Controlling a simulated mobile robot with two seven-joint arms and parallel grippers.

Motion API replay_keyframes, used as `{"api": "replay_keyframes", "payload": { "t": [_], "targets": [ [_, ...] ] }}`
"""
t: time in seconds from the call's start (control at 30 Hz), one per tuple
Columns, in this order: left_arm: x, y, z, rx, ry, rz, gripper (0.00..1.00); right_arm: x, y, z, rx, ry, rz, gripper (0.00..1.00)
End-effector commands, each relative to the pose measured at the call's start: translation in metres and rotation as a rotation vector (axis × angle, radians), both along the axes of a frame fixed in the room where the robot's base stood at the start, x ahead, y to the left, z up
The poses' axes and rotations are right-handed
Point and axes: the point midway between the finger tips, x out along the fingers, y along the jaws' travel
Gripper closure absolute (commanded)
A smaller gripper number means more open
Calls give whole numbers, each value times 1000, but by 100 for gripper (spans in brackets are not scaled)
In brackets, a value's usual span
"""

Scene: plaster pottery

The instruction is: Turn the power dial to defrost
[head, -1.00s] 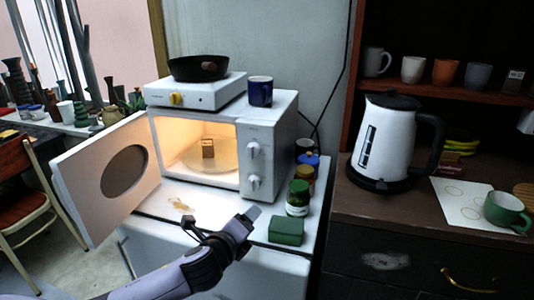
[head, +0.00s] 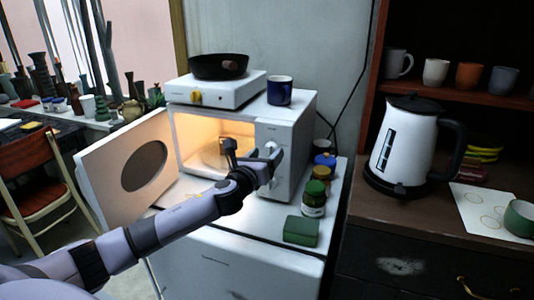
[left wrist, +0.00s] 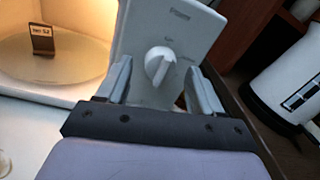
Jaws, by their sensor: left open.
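The white microwave (head: 288,128) stands with its door (head: 105,165) swung open to the left and its inside lit. In the left wrist view a white dial (left wrist: 159,65) sits on its control panel (left wrist: 190,35), under a small label that seems to read "Power". The dial's pointer ridge is roughly upright in that picture. My left gripper (head: 252,154) is open in front of the panel; in the wrist view its fingers (left wrist: 158,85) stand on either side of the dial, apart from it. In the head view the gripper partly hides the dials. My right gripper is not in view.
A hotplate (head: 215,88) with a black pan (head: 218,66) and a blue mug (head: 279,90) stand on the microwave. A small marked block (left wrist: 42,40) is on the turntable inside. A kettle (head: 403,150) stands further right.

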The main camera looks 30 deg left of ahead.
Motion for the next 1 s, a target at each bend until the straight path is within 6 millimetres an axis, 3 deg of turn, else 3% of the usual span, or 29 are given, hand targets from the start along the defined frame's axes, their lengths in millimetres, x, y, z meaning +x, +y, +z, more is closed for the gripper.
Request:
{"api": "replay_keyframes", "payload": {
  "t": [0.2,0.5,0.53,0.7,1.0],
  "targets": [
    [12,1,1,0,0,-1,34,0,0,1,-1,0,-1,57],
    [13,2,0,0,0,-1,34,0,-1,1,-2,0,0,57],
    [13,2,0,0,0,-1,37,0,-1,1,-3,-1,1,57],
    [13,2,0,-1,0,-1,90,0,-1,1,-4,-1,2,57],
    [13,1,0,-24,-6,-2,90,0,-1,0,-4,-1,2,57]
  ]
}}
